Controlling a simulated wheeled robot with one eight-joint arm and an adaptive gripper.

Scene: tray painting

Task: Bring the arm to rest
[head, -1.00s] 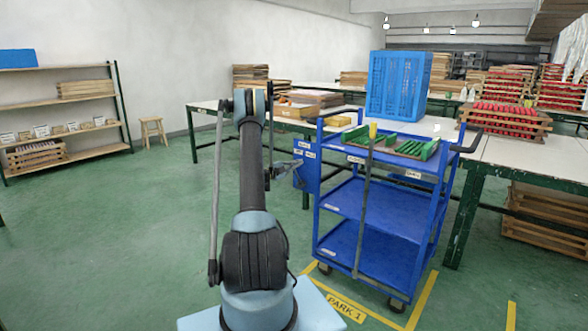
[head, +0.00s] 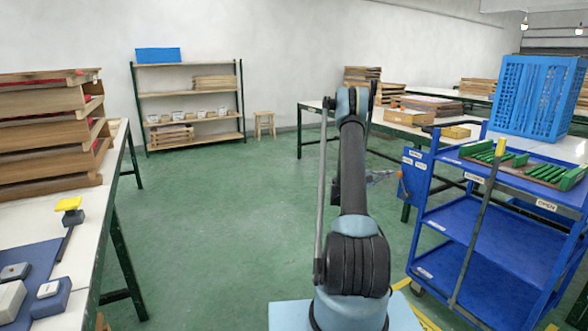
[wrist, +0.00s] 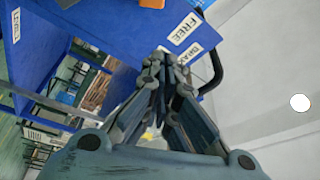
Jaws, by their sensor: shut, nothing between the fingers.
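My arm stands upright in the middle of the head view, folded at a high elbow. My gripper (head: 384,174) points right, toward the blue cart's left side, and partly shows behind my arm. In the wrist view my gripper (wrist: 165,62) is shut and empty, its fingers together. The blue cart (head: 497,226) stands just right of my gripper. Its labelled side also shows in the wrist view (wrist: 110,45). I cannot tell the exact gap between the fingers and the cart.
A tray with green pieces (head: 525,168) lies on the cart's top. A blue crate (head: 538,95) stands behind it. A worktable (head: 72,235) with stacked wooden trays (head: 50,135) is at left. A shelf (head: 190,98) and stool (head: 264,124) stand at the back. Green floor between is clear.

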